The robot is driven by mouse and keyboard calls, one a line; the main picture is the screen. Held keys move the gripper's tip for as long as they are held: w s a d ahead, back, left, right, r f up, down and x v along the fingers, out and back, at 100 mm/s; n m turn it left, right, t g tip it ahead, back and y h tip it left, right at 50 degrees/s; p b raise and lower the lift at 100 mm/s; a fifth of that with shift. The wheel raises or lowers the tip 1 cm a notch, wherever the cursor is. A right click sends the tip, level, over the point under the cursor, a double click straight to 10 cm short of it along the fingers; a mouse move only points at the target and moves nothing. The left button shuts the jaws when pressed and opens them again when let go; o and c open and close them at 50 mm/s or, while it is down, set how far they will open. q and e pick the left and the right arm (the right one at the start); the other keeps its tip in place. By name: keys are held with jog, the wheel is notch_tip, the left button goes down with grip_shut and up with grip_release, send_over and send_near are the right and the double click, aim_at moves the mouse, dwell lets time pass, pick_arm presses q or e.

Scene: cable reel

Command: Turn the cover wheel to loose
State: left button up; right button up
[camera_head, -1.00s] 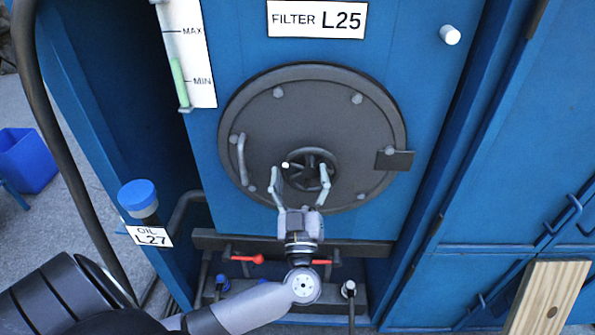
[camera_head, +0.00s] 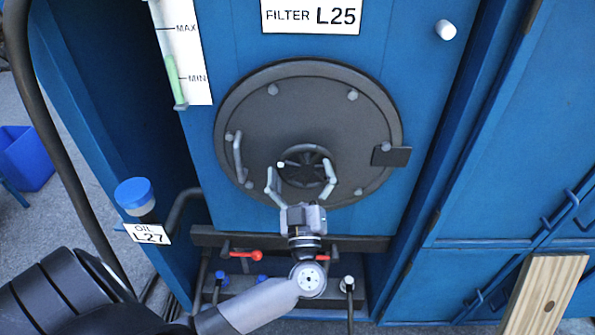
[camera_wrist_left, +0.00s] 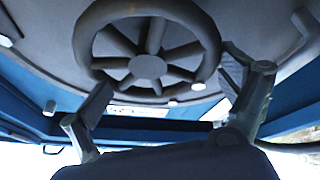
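The dark round cover (camera_head: 290,105) is on the blue cabinet front, below the FILTER L25 label. The small spoked cover wheel (camera_head: 312,154) is on its lower middle, with a white knob (camera_head: 281,164) at its left side. My left gripper (camera_head: 301,177) is open, one finger near each side of the wheel's lower part. In the left wrist view the wheel (camera_wrist_left: 148,67) shows whole and the fingers (camera_wrist_left: 168,92) stand apart, with nothing held between them. Whether a finger touches the rim, I cannot tell. My right gripper is not in view.
A bar handle (camera_head: 238,157) is on the cover's left and a dark tab (camera_head: 391,156) on its right. Below are red levers (camera_head: 246,255) and a ledge (camera_head: 210,238). A blue-capped oil filler (camera_head: 136,194) is at the left, a wooden board (camera_head: 545,300) at lower right.

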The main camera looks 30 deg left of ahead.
pick_arm(q)
jog(key=shift+o, duration=0.5)
jog(key=shift+d, duration=0.2)
jog(key=shift+f, duration=0.1)
jog(key=shift+s, duration=0.1)
jog(key=shift+s+d+f, duration=0.1)
jog(key=shift+s+f, duration=0.05)
jog(key=v, duration=1.1)
jog(key=shift+s, duration=0.25)
jog(key=shift+d, duration=0.1)
